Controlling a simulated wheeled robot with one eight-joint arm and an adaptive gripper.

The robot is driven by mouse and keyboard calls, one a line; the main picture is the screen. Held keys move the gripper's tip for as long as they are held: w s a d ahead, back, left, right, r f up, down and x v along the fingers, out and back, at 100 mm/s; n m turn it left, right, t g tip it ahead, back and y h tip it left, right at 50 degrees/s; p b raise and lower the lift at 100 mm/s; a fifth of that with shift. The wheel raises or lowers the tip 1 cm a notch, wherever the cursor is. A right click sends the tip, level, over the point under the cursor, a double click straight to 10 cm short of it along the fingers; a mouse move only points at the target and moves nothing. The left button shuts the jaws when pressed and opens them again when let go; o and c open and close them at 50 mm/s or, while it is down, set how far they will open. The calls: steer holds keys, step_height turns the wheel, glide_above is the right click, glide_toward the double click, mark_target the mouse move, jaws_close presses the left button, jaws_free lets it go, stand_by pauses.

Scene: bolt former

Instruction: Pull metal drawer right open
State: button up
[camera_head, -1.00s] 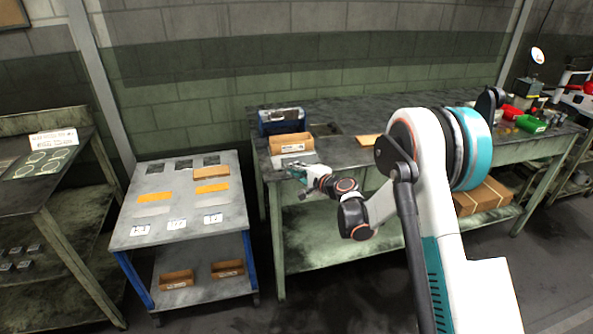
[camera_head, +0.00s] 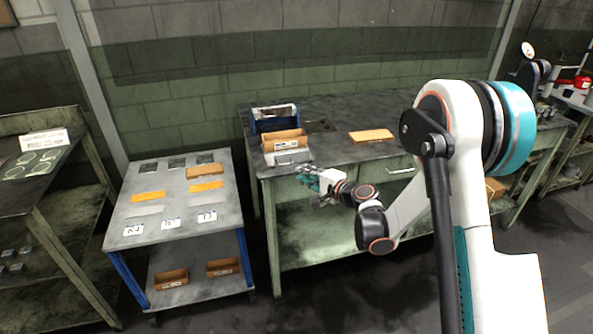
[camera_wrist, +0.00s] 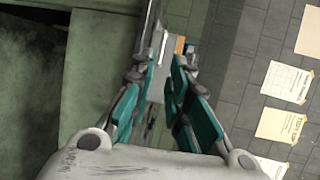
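The green workbench (camera_head: 345,155) has a drawer front with a pale handle (camera_head: 401,171) at the right, in the head view. This right metal drawer looks shut, and my arm partly covers the bench beside it. My gripper (camera_head: 308,172) is in front of the bench's front edge, close to the left handle and left of the right drawer's handle. In the wrist view its teal fingers (camera_wrist: 160,98) are apart with nothing held between them.
A cardboard bin (camera_head: 284,139) and a blue holder (camera_head: 275,117) stand on the bench's left end. A wooden block (camera_head: 371,136) lies on its top. A grey cart (camera_head: 172,222) with labels and small boxes stands to the left. Dark floor lies open before the bench.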

steer(key=v, duration=0.3)
steer(key=shift+s+d, duration=0.2)
steer(key=shift+r, duration=0.1)
steer(key=s+d+r+n+g+h, duration=0.35)
steer(key=s+r+n, duration=0.25)
steer(key=s+r, duration=0.85)
steer(key=s+d+f+n+g+h, duration=0.1)
steer(key=s+d, duration=0.4)
steer(key=s, duration=0.7)
steer(key=s+d+f+n+h, duration=0.1)
steer(key=s+d+n+h, duration=0.3)
steer(key=s, duration=0.9)
steer(key=shift+d+f+g+h, duration=0.2)
steer(key=shift+d+g+h, duration=0.15)
steer(key=shift+d+h, duration=0.55)
